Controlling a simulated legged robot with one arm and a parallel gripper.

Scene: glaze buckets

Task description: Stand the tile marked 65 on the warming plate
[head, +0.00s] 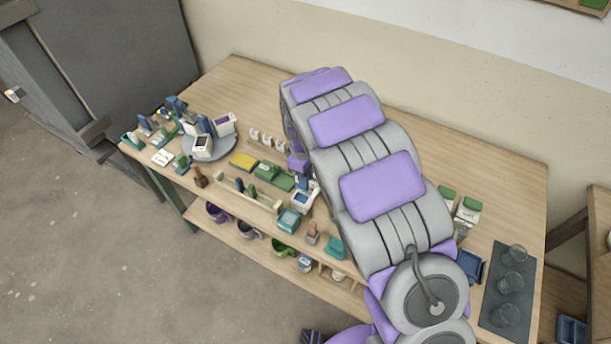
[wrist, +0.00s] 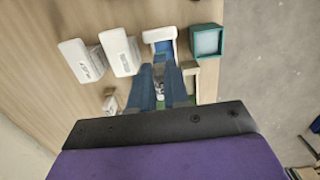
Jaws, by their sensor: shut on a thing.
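My gripper (wrist: 160,88) points down at the bench, with its two blue fingers close together. It is shut on a small pale thing (wrist: 159,86) between the fingers, mostly hidden; I cannot read a mark on it. In the head view my gripper (head: 302,182) is low over the bench's front part, just above a white and blue device (head: 303,200). This device also shows just beyond the fingertips in the wrist view (wrist: 160,36). I cannot make out a 65 anywhere, nor tell for sure which thing is the warming plate.
A round grey stand (head: 211,153) with white devices is at the left of the bench (head: 250,85). Green blocks (head: 267,171) and a wooden rack (head: 246,196) lie nearby. A teal box (head: 289,220) is in front. A dark mat (head: 497,268) holds glasses at the right.

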